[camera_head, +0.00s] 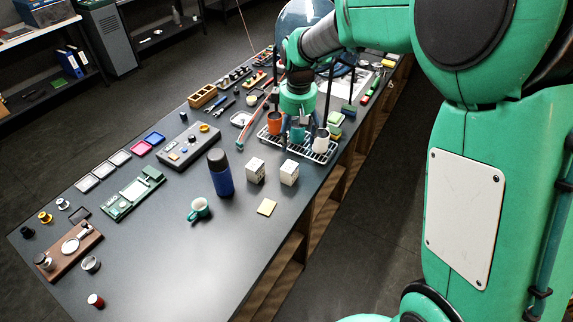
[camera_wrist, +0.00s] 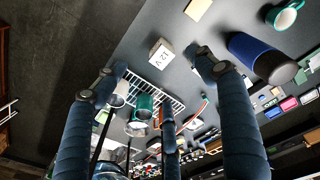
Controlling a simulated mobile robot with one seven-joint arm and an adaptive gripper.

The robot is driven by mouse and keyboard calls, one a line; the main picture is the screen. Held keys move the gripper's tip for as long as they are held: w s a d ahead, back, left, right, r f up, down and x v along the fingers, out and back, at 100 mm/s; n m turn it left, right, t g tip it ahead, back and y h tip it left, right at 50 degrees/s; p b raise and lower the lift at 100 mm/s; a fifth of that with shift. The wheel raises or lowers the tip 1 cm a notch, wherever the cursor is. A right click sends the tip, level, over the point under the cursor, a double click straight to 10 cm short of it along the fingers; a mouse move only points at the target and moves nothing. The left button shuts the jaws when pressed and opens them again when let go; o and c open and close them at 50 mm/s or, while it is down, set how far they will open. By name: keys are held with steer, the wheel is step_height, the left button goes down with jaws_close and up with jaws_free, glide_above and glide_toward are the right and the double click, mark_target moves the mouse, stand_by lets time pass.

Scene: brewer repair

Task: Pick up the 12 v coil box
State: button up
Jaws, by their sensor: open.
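The 12 V coil box is a small white cube marked "12 V" (camera_wrist: 161,53) in the wrist view. It appears to be the right one of two white boxes (camera_head: 289,173) on the dark bench in the head view. A similar white box (camera_head: 256,170) stands just left of it; in the wrist view a finger seems to hide that one. My gripper (camera_head: 300,118) is over the wire rack, behind the boxes. In the wrist view my gripper (camera_wrist: 158,62) is open with dark fingers spread, and the 12 V box shows between them, apart from them.
The wire rack (camera_head: 318,156) holds an orange cup (camera_head: 275,123), a teal cup (camera_head: 298,133) and a white cup (camera_head: 321,140). A blue bottle (camera_head: 220,175) stands left of the boxes. A teal mug (camera_head: 200,208) and yellow pad (camera_head: 267,207) lie nearer. The front right bench is clear.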

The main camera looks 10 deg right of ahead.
steer(key=n+g, duration=0.1)
steer(key=n, duration=0.1)
glide_above(289, 166)
step_height(289, 166, down, 9)
steer(key=shift+p, duration=0.35)
steer(key=shift+a, duration=0.1)
steer(key=shift+f+b, duration=0.35)
steer(key=shift+f, duration=3.9)
steer(key=shift+f, duration=0.1)
steer(key=shift+s+f+b, duration=0.1)
steer(key=shift+f+b, duration=0.2)
steer(key=shift+f, duration=2.2)
steer(key=c, duration=1.5)
steer(key=shift+o, duration=0.2)
steer(key=shift+r, duration=0.15)
